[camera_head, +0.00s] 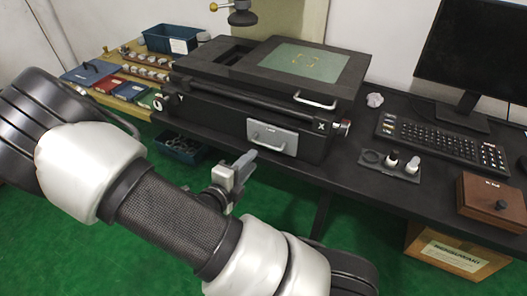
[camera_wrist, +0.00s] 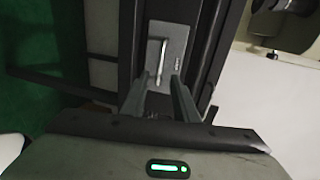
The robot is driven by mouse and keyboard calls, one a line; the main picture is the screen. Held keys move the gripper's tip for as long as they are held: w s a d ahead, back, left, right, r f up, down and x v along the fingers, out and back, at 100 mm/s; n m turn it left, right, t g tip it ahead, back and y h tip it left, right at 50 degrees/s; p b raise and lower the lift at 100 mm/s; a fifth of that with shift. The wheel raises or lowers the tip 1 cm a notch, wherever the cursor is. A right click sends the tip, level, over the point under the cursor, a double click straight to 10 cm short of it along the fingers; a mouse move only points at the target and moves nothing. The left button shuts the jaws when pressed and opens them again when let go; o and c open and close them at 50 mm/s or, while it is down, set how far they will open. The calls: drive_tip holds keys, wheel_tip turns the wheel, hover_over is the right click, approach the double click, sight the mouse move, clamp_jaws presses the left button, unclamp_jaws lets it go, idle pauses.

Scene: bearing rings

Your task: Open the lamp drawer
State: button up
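The lamp drawer (camera_head: 287,141) is a light grey front panel with a small bar handle (camera_head: 262,141), set in the front of the black machine. It looks shut, flush with the machine front. In the wrist view the panel (camera_wrist: 177,42) and its handle (camera_wrist: 157,62) lie just beyond my fingertips. My gripper (camera_head: 247,160) is in front of the drawer, at its lower left in the head view. In the wrist view my gripper (camera_wrist: 158,88) is open, its two fingers apart with nothing visible between them. The handle appears ahead of the gap; I see no contact.
The black machine (camera_head: 225,113) has a knob (camera_head: 342,127) and another handle (camera_head: 315,102) above the drawer. A keyboard (camera_head: 440,142), a tray with small bottles (camera_head: 391,164) and a wooden box (camera_head: 491,203) are to the right. A dark bin (camera_head: 180,149) is below left.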

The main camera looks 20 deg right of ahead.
drive_tip(key=b+x, duration=0.2)
drive_tip(key=x, duration=0.7)
drive_tip(key=shift+w+d, duration=0.1)
drive_tip(key=shift+d, duration=0.05)
clamp_jaws()
